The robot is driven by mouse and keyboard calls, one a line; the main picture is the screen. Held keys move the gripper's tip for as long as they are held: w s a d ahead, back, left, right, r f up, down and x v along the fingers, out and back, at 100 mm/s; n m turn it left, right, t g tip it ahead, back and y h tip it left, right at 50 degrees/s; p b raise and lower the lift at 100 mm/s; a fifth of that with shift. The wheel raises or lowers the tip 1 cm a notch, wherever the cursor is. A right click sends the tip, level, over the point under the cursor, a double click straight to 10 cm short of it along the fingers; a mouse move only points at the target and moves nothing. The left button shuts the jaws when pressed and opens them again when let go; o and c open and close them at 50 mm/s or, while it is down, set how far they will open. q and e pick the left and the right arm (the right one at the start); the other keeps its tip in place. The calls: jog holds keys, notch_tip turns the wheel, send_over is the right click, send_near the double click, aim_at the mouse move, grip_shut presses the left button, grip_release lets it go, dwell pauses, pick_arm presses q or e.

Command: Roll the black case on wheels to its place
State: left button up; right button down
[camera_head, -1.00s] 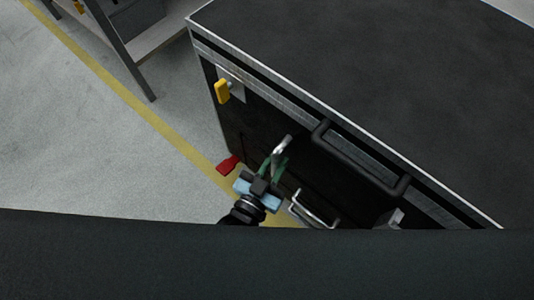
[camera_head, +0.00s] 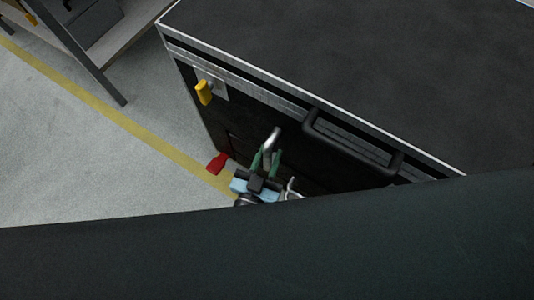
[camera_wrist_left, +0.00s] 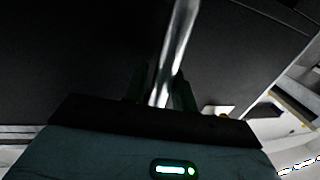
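The black case (camera_head: 370,75) fills the upper right of the head view, with a dark flat top and pale metal edges. Its near side carries a black handle (camera_head: 350,148), a yellow latch (camera_head: 204,92) and a metal bar handle (camera_head: 272,138). A red tab (camera_head: 217,162) shows low at its corner by the floor. My left gripper (camera_head: 266,160) is at this side with its green fingers around the metal bar. In the left wrist view the bar (camera_wrist_left: 178,40) runs between the fingers (camera_wrist_left: 163,90). The wheels are hidden. My right gripper is not in view.
A yellow floor line (camera_head: 110,112) runs diagonally over the grey floor (camera_head: 70,160) toward the case's corner. A shelf or bench (camera_head: 115,45) with a grey box (camera_head: 90,22) stands at upper left. Floor left of the case is clear. A dark band hides the bottom.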

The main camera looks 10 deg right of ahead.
pick_arm(q)
jog(key=shift+o, duration=1)
jog(key=p+v, duration=0.1)
jog(key=v, duration=0.7)
